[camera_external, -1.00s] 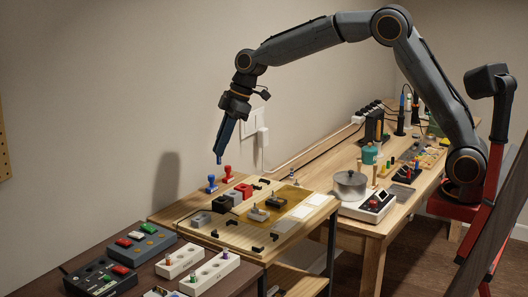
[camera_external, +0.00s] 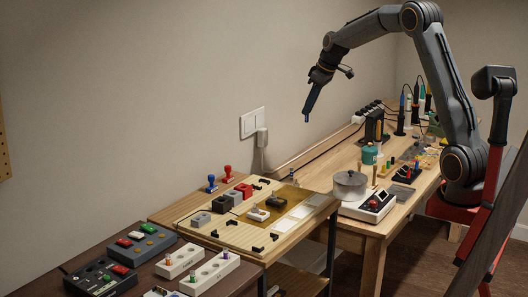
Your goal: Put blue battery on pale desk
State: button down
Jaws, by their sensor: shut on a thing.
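My gripper (camera_external: 308,108) points down in mid-air in front of the wall, above the wooden desks. It is shut on a small blue thing, taken to be the blue battery (camera_external: 306,119); only its lower tip shows below the fingers. The long light-wood desk (camera_external: 333,166), which seems to be the pale desk, stretches from the middle to the back right. The gripper and battery are well clear of its top.
A metal pot (camera_external: 350,183) stands beside a white device (camera_external: 369,205) on the light desk. Soldering tools and small parts crowd its back. A wooden board (camera_external: 232,237) with blocks lies on the middle bench. A dark table (camera_external: 150,275) with battery holders is at front left.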

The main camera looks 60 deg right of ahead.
jog(key=s+d+m, duration=0.2)
jog(key=s+d, duration=0.2)
jog(key=d, duration=0.4)
jog(key=shift+h, duration=0.3)
jog(key=shift+f+p, duration=1)
jog(key=shift+f, duration=11.75)
jog(key=shift+f, duration=0.2)
jog(key=c, duration=1.8)
grip_release()
jog(key=shift+r, duration=0.15)
